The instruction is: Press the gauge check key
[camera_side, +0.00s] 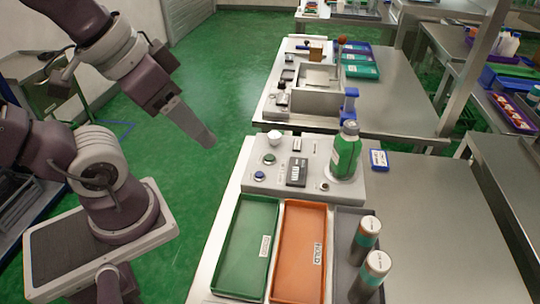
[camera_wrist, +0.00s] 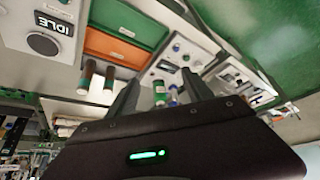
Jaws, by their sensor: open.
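A grey console (camera_side: 250,185) stands on the near bench, left of its middle. It carries a green key (camera_side: 268,158), a blue key (camera_side: 259,176), a white knob (camera_side: 275,138), a dark display (camera_side: 296,171) and a small round control (camera_side: 324,186). The labels are too small to tell which is the gauge check key. A green bottle (camera_side: 347,152) stands upright at the console's right end. My gripper (camera_side: 208,140) is above the green floor, left of and apart from the console. Its two fingers are spread and empty in the wrist view (camera_wrist: 159,78).
In front of the console lie a green tray (camera_side: 227,250), an orange tray (camera_side: 287,255) marked HOLD, and a grey tray (camera_side: 340,285) with two teal-banded cylinders (camera_side: 367,240). A small blue box (camera_side: 379,158) sits right of the bottle. The bench's right side is bare.

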